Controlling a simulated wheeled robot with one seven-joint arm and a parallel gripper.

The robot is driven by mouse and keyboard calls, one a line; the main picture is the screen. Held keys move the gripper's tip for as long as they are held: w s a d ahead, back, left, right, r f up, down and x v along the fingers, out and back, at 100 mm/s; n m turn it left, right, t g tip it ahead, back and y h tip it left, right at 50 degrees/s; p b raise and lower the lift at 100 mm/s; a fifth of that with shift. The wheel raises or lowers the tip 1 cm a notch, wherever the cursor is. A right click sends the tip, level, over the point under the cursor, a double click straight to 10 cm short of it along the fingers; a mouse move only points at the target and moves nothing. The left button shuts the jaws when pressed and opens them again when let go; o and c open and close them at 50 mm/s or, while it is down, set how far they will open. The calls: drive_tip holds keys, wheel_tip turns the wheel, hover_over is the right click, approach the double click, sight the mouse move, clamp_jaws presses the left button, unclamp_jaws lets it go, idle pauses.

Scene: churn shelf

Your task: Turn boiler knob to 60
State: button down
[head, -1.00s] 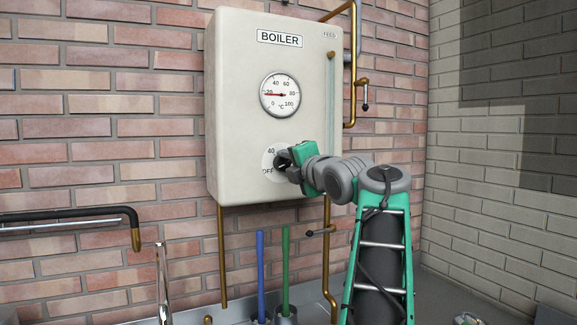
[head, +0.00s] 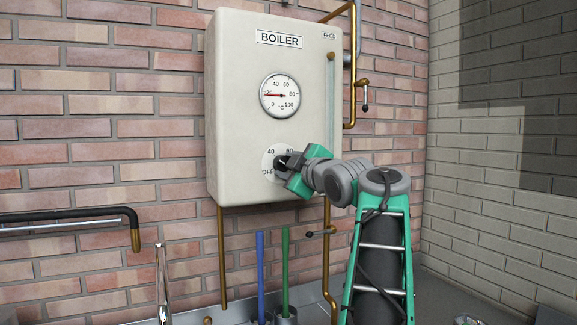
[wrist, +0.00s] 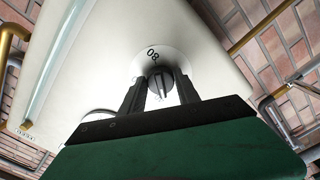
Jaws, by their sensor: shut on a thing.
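The boiler (head: 235,120) is a cream box on the brick wall. Its lower front has a round white dial plate (head: 268,161) marked OFF, 40 and 60. The dark boiler knob (wrist: 161,82) sits at the plate's centre, with a pale line on its face, in the wrist view. My gripper (head: 285,163) is shut on the knob, one dark finger on each side. The wrist view also shows an 80 mark beyond the knob. In the head view the gripper covers most of the knob and the plate's right side, so I cannot read its setting.
The round temperature gauge (head: 280,95) above has its red needle near 20. Brass pipes (head: 350,100) run down the boiler's right side, with a small lever valve below. A blue stick (head: 261,275) and a green stick (head: 285,270) stand below the boiler.

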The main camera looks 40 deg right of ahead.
drive_tip(key=shift+w+a+f+m+p, duration=0.15)
drive_tip(key=shift+m+p, duration=1.2)
drive_tip(key=shift+m, duration=3.35)
drive_tip(key=shift+s+a+r+m+p, duration=0.1)
drive_tip(key=shift+m+p, duration=1.25)
drive_tip(key=shift+m, duration=3.65)
drive_tip(key=c, duration=0.9)
unclamp_jaws()
drive_tip(key=b+v, duration=0.1)
drive_tip(key=v, duration=0.6)
drive_tip(key=shift+s+a+b, duration=0.2)
drive_tip(key=shift+s+b, duration=0.15)
drive_tip(key=shift+s, duration=0.05)
